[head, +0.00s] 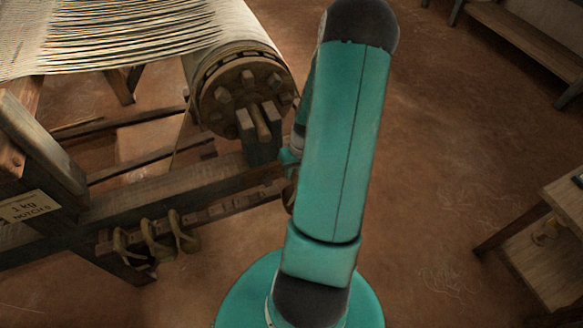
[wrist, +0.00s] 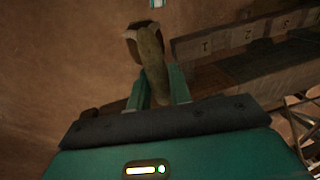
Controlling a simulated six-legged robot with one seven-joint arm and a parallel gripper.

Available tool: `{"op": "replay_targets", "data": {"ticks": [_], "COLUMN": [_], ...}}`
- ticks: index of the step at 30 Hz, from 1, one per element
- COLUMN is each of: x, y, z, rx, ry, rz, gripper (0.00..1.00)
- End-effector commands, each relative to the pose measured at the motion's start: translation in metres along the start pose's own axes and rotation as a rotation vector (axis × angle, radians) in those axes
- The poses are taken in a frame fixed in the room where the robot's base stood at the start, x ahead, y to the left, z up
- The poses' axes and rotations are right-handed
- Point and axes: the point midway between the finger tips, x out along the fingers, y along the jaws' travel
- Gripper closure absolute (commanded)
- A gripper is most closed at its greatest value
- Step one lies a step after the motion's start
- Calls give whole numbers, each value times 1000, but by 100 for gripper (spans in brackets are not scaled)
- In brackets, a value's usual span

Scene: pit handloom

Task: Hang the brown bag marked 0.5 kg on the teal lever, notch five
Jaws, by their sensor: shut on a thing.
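In the wrist view my gripper (wrist: 157,80) is shut on a thick olive-brown loop (wrist: 150,52), the handle of the brown bag. A darker brown part of the bag (wrist: 131,42) shows just beyond the loop. No weight mark on it can be read. In the head view my own arm hides most of the gripper and the bag. A wooden bar with numbered marks (wrist: 247,36), reading 1, 2 and 3, runs to the right of the held loop, apart from it. I cannot make out a teal lever for certain; a small teal and white piece (wrist: 156,4) shows at the top edge.
The loom's toothed beam end (head: 245,95) and wooden frame (head: 150,195) stand left of my arm. Several olive loops (head: 155,240) hang on a rail there. A card (head: 24,207) reads 1 kg, notch 6. A wooden table (head: 565,205) stands right; floor between is clear.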

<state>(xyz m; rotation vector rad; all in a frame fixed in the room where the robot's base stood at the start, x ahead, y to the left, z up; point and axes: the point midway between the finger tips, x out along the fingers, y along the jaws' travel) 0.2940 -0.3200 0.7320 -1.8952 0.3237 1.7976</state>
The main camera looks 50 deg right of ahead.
Motion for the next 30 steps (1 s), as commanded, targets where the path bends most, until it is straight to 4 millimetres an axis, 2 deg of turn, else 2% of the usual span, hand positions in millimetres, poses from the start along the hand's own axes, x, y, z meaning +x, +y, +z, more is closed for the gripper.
{"op": "replay_targets", "data": {"ticks": [30], "x": [-9], "y": [-2], "z": [76], "rx": [1], "ry": [1], "rz": [1], "gripper": [100]}}
